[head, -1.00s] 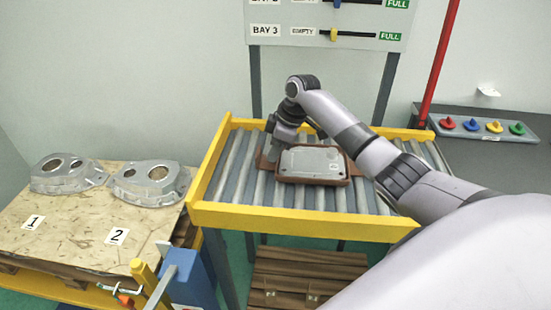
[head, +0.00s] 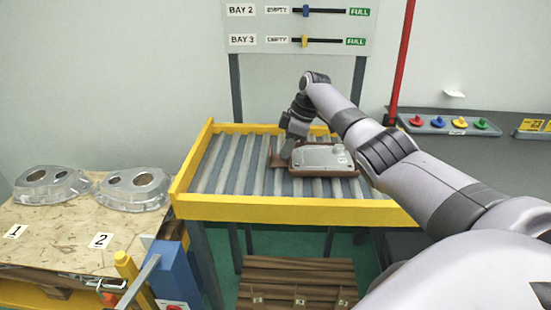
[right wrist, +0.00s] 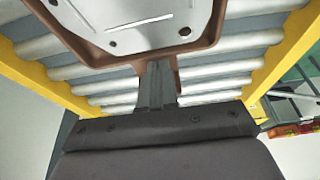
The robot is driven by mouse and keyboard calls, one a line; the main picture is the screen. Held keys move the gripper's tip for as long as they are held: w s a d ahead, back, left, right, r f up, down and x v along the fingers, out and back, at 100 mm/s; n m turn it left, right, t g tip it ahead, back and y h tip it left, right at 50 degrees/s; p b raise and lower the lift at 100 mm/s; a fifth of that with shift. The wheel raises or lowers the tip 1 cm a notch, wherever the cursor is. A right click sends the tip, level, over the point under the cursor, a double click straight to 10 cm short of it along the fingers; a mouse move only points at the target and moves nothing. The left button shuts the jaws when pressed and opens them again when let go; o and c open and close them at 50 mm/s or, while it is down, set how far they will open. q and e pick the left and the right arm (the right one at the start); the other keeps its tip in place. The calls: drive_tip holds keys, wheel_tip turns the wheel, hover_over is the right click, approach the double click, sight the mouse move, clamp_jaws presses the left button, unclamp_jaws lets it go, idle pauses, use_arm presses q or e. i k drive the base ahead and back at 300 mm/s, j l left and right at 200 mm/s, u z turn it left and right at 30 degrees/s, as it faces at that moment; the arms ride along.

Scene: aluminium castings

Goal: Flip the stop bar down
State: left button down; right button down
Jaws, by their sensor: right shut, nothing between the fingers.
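A long red bar (head: 404,60) stands upright, slightly tilted, at the right end of the roller conveyor (head: 290,207) in the head view; I take it for the stop bar. My right gripper (head: 284,155) points down at the left end of a brown tray (head: 350,172) that carries a grey casting (head: 318,156). In the right wrist view its fingers (right wrist: 157,75) are shut and empty, at the brown tray's (right wrist: 192,52) near end. My left gripper is out of view.
Two castings (head: 52,186) (head: 133,189) lie on a wooden board (head: 50,245) at left. Coloured knobs (head: 438,122) sit on the dark counter at right. Rollers left of the tray are bare.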

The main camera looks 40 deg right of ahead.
sight(411, 5)
drive_tip(key=k+l, duration=0.25)
drive_tip(key=l, duration=0.15)
drive_tip(key=k+l, duration=0.25)
drive_tip(key=l, duration=0.2)
drive_tip(key=k+l, duration=0.2)
drive_tip(key=l, duration=0.2)
drive_tip(key=k+l, duration=0.25)
drive_tip(key=l, duration=0.2)
drive_tip(key=k+l, duration=0.25)
drive_tip(key=l, duration=0.15)
